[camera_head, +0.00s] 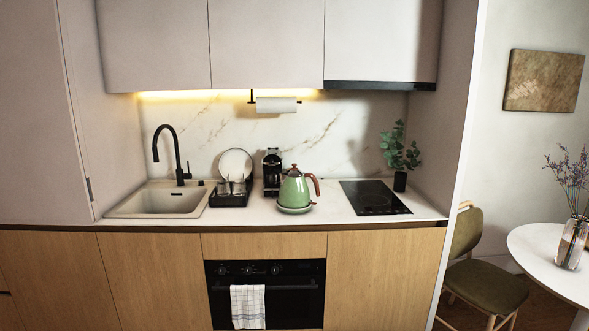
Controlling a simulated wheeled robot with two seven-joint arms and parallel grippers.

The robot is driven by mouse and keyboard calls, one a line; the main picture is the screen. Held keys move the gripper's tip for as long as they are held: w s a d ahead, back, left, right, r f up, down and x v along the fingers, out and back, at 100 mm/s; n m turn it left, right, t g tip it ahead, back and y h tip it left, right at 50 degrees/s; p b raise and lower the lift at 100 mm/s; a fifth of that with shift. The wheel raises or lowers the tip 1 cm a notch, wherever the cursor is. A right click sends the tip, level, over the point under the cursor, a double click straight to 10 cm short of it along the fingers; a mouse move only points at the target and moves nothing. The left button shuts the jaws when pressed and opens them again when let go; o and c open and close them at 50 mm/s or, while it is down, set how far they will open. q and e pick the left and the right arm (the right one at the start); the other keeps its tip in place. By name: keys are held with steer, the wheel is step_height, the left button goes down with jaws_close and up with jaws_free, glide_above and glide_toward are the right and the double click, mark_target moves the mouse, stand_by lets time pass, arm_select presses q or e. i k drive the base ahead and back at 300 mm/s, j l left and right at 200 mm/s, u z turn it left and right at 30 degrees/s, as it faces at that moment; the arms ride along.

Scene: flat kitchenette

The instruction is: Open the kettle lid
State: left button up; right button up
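A green kettle (294,191) with a brown handle (314,186) on its right side stands upright on a round base (294,209) on the white counter. Its lid (294,171) sits on top and looks shut. The kettle's spout points left. Neither of my grippers shows in the head view.
A coffee machine (272,172) stands close behind and left of the kettle. A dish rack (229,196) with a plate and glasses is further left, beside the sink (160,201). A black hob (374,198) and a plant (400,158) are to the right. The counter's front edge is clear.

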mark_target(293, 172)
steer(key=i+l, duration=0.2)
steer(key=i, duration=0.2)
steer(key=i+l, duration=0.2)
steer(key=i, duration=0.2)
steer(key=i+l, duration=0.2)
steer(key=i, duration=0.2)
